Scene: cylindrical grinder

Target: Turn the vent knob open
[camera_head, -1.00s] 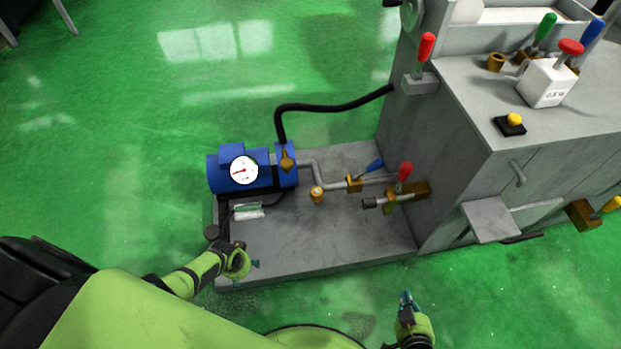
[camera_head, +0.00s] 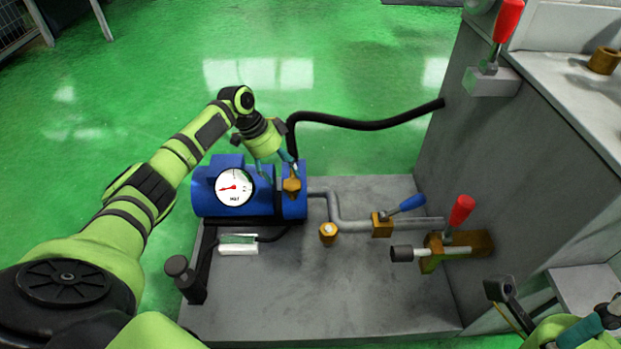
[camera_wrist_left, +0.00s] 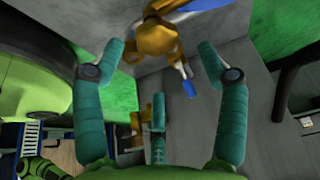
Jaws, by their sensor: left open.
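The brass knob (camera_head: 292,186), which looks like the vent knob, sits on the right end of the blue pump (camera_head: 215,200). In the left wrist view the brass knob (camera_wrist_left: 155,42) lies ahead, between the two teal fingertips and apart from both. My left gripper (camera_head: 281,163) is open and empty, just above and behind the knob in the head view. It also shows in the left wrist view (camera_wrist_left: 161,62). My right gripper (camera_head: 592,328) is partly cut off at the lower right corner, and its opening is not clear.
A gauge (camera_head: 235,187) faces me on the pump. A black hose (camera_head: 370,123) arches from behind the knob to the grey machine (camera_head: 500,160). A blue lever (camera_head: 408,203), a red lever (camera_head: 461,211) and a brass fitting (camera_head: 327,234) stand to the right. The grey base plate (camera_head: 300,300) is clear in front.

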